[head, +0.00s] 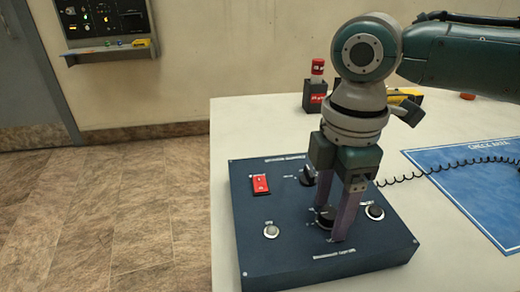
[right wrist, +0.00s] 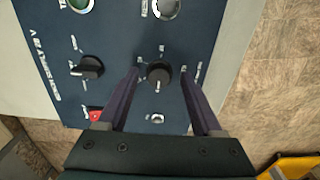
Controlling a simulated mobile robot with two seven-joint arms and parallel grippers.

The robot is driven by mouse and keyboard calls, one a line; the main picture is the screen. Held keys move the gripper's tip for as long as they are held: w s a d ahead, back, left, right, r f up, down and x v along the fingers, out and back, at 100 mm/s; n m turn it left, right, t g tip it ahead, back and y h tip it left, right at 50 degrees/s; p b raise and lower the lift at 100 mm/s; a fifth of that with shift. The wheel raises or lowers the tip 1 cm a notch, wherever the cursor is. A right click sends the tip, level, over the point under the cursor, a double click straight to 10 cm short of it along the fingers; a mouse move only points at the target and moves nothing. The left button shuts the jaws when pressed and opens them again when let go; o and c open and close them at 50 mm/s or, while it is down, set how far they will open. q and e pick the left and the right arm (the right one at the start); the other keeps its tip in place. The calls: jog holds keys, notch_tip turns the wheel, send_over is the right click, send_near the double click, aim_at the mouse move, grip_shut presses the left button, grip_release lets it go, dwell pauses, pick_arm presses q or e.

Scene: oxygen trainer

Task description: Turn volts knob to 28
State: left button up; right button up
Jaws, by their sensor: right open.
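A dark blue control box (head: 290,255) lies on the white table. It carries two black knobs. One black knob (head: 325,216) sits between the fingers of my right gripper (head: 328,226); in the right wrist view this knob (right wrist: 158,75) has a finger on each side, with gaps visible. My right gripper (right wrist: 161,70) is open, pointing down at the box. The other black knob (head: 308,176), also seen in the right wrist view (right wrist: 89,67), stands farther back on the box. The labels are too small to read surely, so I cannot tell which knob is volts. My left gripper is not in view.
The box also has a red switch (head: 261,184) and round buttons (head: 271,231) (head: 375,211). A blue mat (head: 465,185) and a coiled cord (head: 420,174) lie to the right. A red-and-black object (head: 315,88) stands behind. A wall panel (head: 105,22) hangs back left.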

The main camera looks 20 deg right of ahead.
jog(key=shift+c, duration=0.2)
grip_shut()
dwell(0.4)
